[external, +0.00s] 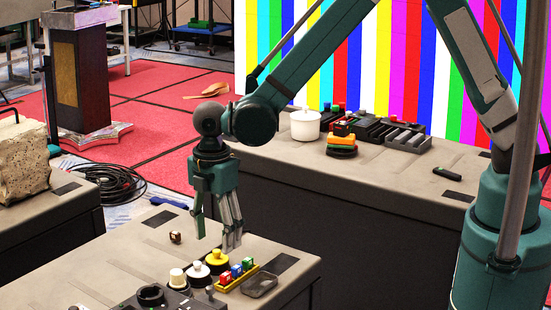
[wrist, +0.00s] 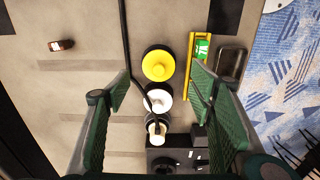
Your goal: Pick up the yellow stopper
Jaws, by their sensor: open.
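The yellow stopper (external: 216,259) stands on the near table, with a round knob on top and a dark base. In the wrist view the yellow stopper (wrist: 158,65) shows from above, ahead of my fingertips and between their lines. My gripper (external: 218,238) is open and empty, pointing down above the table close over the stopper. In the wrist view my gripper (wrist: 158,88) has its fingers spread wide on both sides. A white stopper (external: 198,273) stands beside the yellow one, and it also shows in the wrist view (wrist: 160,98).
A yellow tray (external: 228,280) with coloured blocks lies right of the stoppers, beside a dark shallow dish (external: 260,285). A cream knob (external: 177,278) and a black device (external: 150,294) stand at left. A small brown item (external: 176,237) lies farther back, with clear tabletop around it.

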